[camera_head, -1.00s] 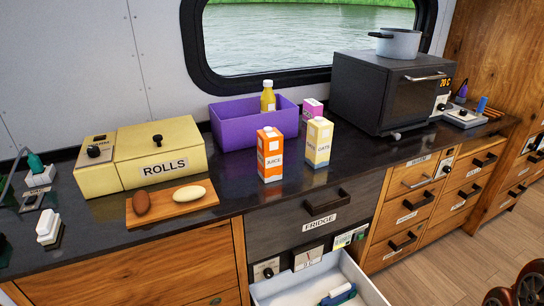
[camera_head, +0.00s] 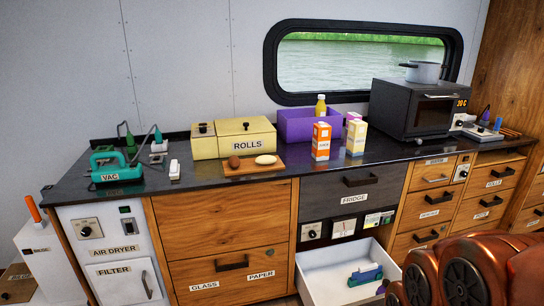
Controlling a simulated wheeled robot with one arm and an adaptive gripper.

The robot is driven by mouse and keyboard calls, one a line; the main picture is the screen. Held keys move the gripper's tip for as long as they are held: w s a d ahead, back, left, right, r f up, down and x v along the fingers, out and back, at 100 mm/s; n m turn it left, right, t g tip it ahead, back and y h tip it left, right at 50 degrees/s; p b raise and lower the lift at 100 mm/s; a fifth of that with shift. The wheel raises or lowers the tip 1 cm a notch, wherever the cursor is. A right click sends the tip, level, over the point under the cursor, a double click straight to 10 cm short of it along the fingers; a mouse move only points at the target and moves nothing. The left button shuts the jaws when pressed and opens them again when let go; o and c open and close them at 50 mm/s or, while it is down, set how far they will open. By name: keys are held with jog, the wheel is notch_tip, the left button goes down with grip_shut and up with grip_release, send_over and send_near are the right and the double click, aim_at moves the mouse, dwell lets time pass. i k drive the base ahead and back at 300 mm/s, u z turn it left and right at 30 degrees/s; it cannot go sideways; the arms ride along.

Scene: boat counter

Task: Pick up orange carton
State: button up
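The orange carton (camera_head: 321,141), labelled juice, stands upright on the dark counter (camera_head: 220,190), above the fridge front. A cream carton (camera_head: 356,138) stands close at its right, and part of a pink carton (camera_head: 352,117) shows behind. Orange-brown rounded parts at the lower right look like my own arm. My gripper's fingers are not in view.
A yellow rolls box (camera_head: 246,138) and a wooden board (camera_head: 253,170) with two rolls are left of the cartons. A dark oven (camera_head: 412,108) with a pot (camera_head: 423,72) stands right. An open white drawer (camera_head: 338,284) juts out below the fridge front.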

aim_at(322, 131)
jog(key=u, duration=0.85)
jog(key=i, duration=1.2)
jog(key=z, duration=0.15)
